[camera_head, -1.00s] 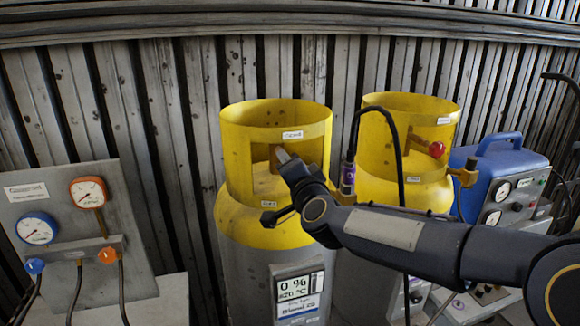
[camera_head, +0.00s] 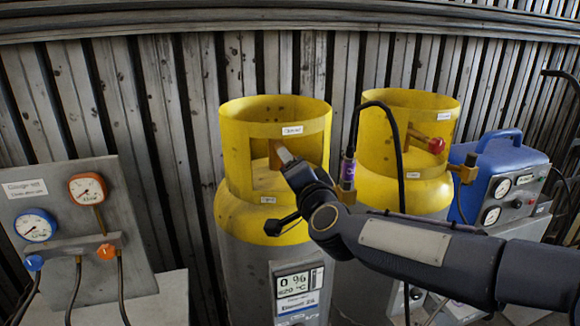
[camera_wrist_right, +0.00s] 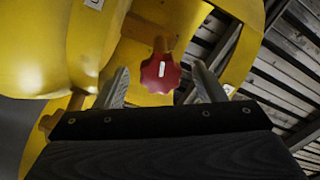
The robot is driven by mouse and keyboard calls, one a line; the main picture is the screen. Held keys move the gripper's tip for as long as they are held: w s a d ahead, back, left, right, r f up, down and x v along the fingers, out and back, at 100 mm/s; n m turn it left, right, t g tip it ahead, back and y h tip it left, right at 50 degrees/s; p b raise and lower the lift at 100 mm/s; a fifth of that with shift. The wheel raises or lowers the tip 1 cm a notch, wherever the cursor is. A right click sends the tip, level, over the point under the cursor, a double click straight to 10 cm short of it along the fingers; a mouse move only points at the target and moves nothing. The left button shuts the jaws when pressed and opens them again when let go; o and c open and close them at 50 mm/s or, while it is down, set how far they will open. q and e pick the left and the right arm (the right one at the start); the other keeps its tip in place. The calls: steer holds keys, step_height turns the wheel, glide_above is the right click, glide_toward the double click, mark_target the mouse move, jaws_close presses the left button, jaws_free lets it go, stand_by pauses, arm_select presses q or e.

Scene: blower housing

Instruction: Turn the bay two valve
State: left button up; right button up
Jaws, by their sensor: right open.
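The left yellow-topped cylinder (camera_head: 235,160) stands upright with an opening in its collar. My right gripper (camera_head: 283,155) reaches that opening from the right and hides most of what is inside. In the right wrist view a red valve knob (camera_wrist_right: 161,73) with a white mark sits between the spread fingers of my right gripper (camera_wrist_right: 160,66). The fingers are open on either side of the knob; I cannot tell whether they touch it. A second cylinder (camera_head: 375,186) stands to the right, with its own red knob (camera_head: 436,145) showing in its collar. My left gripper is not in view.
A gauge panel (camera_head: 60,205) with two dials stands at the left. A blue machine (camera_head: 500,160) with gauges stands at the right. A dark hose (camera_head: 400,160) with a purple-banded fitting (camera_head: 347,172) hangs between the cylinders. A corrugated wall (camera_head: 180,90) closes off the back.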

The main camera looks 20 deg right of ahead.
steer(key=s, duration=0.4)
steer(key=shift+s, duration=0.15)
steer(key=s+d+f+n+g+y, duration=0.1)
steer(key=s+f+n+g, duration=0.4)
steer(key=s+f, duration=0.6)
steer(key=s+d+f+n+g+y, duration=0.2)
steer(key=s+f+n+g, duration=0.3)
steer(key=s+f, duration=0.6)
steer(key=s+g, duration=0.2)
steer(key=s, duration=0.4)
steer(key=shift+s+d, duration=0.3)
